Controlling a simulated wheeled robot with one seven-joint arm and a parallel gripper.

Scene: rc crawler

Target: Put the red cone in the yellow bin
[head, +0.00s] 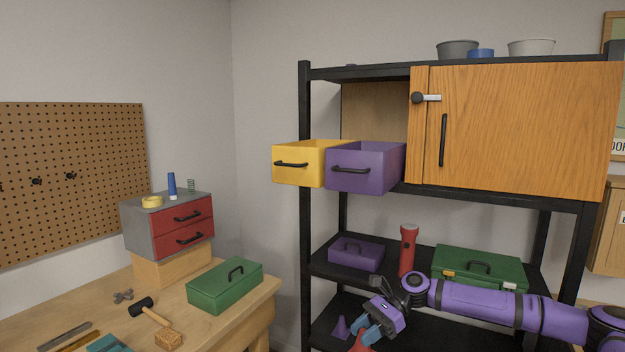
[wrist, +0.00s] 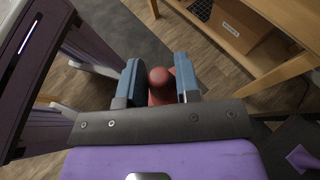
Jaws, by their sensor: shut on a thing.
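The red cone (head: 361,344) is between the blue fingers of my gripper (head: 368,333), low in front of the shelf rack in the head view. In the wrist view my gripper (wrist: 158,82) is shut on the red cone (wrist: 159,84), with one finger on each side of its rounded top. The cone's lower part is cut off in the head view. The yellow bin (head: 290,175) is an open-topped drawer-like box with a black handle, high at the rack's left side, well above my gripper.
A purple bin (head: 372,182) stands right beside the yellow bin. A wooden cabinet (head: 520,130) is to their right. A purple cone (head: 341,328), a red flashlight (head: 408,250) and a green toolbox (head: 478,269) are on the black shelves. A workbench (head: 235,318) stands at left.

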